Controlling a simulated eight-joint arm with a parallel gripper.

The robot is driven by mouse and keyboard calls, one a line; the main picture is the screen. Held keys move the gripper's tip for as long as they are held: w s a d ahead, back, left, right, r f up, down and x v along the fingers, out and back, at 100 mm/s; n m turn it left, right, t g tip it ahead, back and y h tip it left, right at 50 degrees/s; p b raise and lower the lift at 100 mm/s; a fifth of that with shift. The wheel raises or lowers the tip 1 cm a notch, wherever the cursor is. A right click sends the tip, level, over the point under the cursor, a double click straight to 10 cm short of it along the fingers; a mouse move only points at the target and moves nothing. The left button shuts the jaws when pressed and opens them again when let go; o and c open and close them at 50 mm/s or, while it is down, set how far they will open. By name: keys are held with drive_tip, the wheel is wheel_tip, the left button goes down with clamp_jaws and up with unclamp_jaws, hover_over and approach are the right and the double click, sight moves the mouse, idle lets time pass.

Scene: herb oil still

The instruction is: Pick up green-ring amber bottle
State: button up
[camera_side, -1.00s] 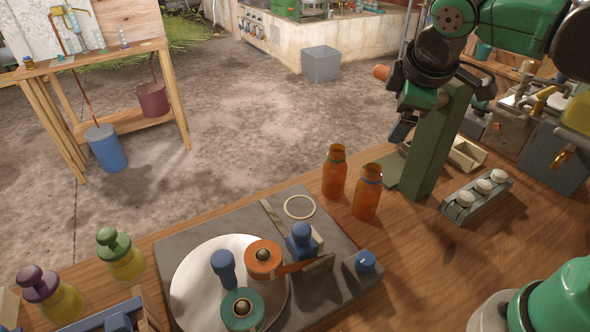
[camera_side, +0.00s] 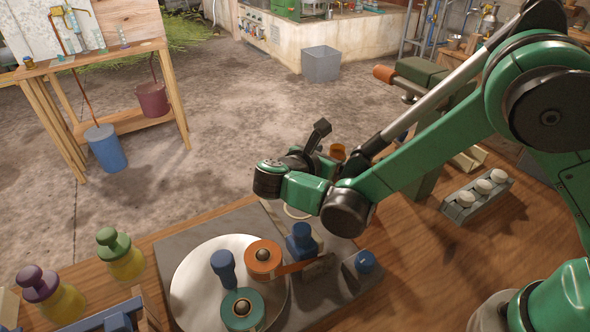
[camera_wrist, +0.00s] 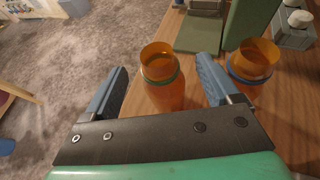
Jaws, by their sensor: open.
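The green-ring amber bottle (camera_wrist: 163,92) stands upright on the wooden bench, open at the top, with a green band at its neck. In the wrist view my gripper (camera_wrist: 162,65) is open, with one blue-grey finger on each side of this bottle in the picture. I cannot tell how far the fingers reach around it. In the side view only the bottle's top (camera_side: 338,151) shows behind my arm. A second amber bottle with a blue ring (camera_wrist: 252,62) stands to the right, just outside the right finger. My arm hides that one in the side view.
A grey slab (camera_side: 190,237) carries a silver turntable (camera_side: 190,286) with coloured rolls and blue knobs. A grey block with white knobs (camera_side: 477,196) sits on the bench at right. A green post (camera_wrist: 249,22) rises behind the bottles. Two yellow stoppered jars (camera_side: 122,262) stand at left.

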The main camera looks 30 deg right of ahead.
drive_tip(key=x, duration=0.4)
clamp_jaws()
